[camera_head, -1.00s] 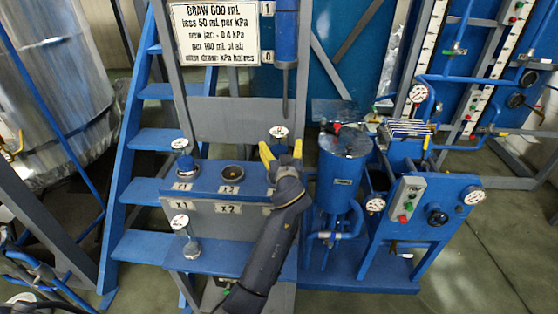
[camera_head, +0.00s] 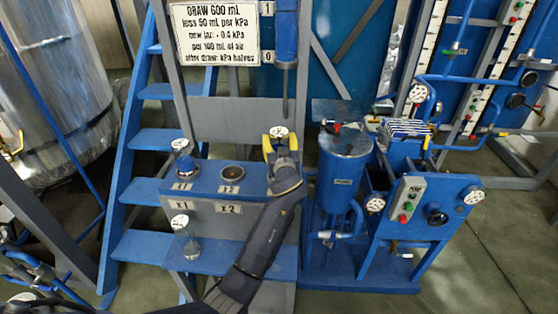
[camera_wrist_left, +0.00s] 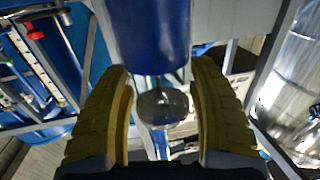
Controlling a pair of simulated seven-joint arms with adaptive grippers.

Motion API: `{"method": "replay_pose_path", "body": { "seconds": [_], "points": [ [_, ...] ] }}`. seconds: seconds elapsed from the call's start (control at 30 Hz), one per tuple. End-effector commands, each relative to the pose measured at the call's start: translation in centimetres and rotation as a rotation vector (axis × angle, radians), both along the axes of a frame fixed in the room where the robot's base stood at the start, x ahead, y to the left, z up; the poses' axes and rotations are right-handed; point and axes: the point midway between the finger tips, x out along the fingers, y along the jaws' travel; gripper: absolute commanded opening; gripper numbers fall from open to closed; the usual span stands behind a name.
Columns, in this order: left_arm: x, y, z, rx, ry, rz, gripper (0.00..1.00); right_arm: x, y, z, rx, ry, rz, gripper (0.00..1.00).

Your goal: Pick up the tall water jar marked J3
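A jar with a white round top (camera_head: 279,131) stands at the right rear of the blue stand; its body is mostly hidden behind my left gripper, and no J3 mark is readable. My left gripper (camera_head: 281,143) has its yellow fingers pointing away toward this jar. In the left wrist view, a round glassy thing (camera_wrist_left: 163,106), apparently the jar, shows between the spread fingers, with a gap on either side. A second jar (camera_head: 183,160) stands on the left of the blue stand. A third clear jar (camera_head: 186,243) stands on the lower blue step. My right gripper is not in view.
A blue cylinder (camera_head: 286,45) hangs above the stand, with a thin rod below it. A sign (camera_head: 215,35) is behind. A blue tank (camera_head: 340,172) and a gauge panel (camera_head: 430,210) stand close on the right. Blue steps (camera_head: 150,190) are on the left.

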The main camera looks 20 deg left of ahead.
Motion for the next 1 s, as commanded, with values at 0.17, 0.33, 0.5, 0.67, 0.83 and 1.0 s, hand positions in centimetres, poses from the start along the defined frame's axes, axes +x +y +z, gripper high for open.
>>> {"method": "replay_pose_path", "body": {
  "seconds": [0.17, 0.33, 0.5, 0.67, 0.83, 1.0],
  "points": [
    [0.0, 0.0, 0.0, 0.000, 0.000, 0.000, 0.38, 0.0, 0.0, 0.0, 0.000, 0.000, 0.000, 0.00],
    [0.0, 0.0, 0.0, 0.000, 0.000, 0.000, 0.18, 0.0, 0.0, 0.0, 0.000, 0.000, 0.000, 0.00],
    [0.0, 0.0, 0.2, 0.000, -0.003, 0.000, 0.09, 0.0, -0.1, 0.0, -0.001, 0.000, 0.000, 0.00],
    [0.0, 0.0, 0.3, -0.001, -0.004, 0.000, 0.09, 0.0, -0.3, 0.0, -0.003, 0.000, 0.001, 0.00],
    [0.0, -0.1, 1.5, -0.003, -0.007, 0.000, 0.09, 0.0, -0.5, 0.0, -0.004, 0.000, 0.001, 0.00],
    [0.0, -0.1, 4.4, -0.004, -0.009, 0.000, 0.09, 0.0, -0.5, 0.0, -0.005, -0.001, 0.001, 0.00]
  ]
}}
